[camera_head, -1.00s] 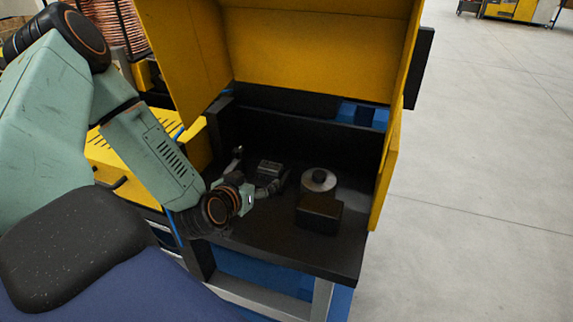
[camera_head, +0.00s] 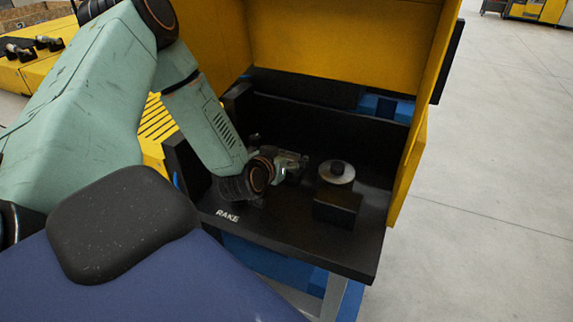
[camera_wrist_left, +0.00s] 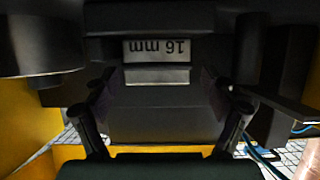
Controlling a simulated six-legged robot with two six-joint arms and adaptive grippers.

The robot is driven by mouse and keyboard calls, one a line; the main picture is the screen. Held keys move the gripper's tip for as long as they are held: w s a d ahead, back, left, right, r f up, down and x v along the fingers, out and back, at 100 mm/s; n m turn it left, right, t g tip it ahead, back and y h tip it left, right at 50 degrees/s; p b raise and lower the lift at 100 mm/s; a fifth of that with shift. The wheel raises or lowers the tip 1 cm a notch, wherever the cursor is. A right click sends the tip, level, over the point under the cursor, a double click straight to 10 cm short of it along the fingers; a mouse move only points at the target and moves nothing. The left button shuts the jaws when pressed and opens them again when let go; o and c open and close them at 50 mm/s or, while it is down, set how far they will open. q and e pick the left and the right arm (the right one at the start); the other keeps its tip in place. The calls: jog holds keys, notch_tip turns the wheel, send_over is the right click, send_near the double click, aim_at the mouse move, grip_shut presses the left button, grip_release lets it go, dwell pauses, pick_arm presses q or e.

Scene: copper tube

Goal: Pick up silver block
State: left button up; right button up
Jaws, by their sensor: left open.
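The silver block (camera_wrist_left: 157,76) shows in the left wrist view as a pale, flat, bright strip on a dark holder, just below a white "16 mm" label that reads upside down. My left gripper (camera_wrist_left: 158,98) is open, with one finger on each side of the strip and a gap to both. In the head view my left gripper (camera_head: 291,168) is low inside the yellow-hooded station, at the end of the green arm. It largely covers the block there, so whether it touches the block cannot be told. My right gripper is in neither view.
A round grey disc with a black knob (camera_head: 336,172) stands right of the gripper, behind a dark box (camera_head: 338,208). The black bench (camera_head: 300,242) has a "RAKE" mark at its front. Yellow walls (camera_head: 409,165) close in the right side. Open floor lies beyond.

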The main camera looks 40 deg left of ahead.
pick_arm(q)
jog(key=shift+w+f, duration=0.15)
jog(key=shift+w, duration=0.4)
jog(key=shift+s+a, duration=0.15)
jog(key=c, duration=0.3)
jog(key=shift+d, duration=0.2)
jog(key=c, duration=0.5)
jog(key=shift+a, duration=0.1)
grip_shut()
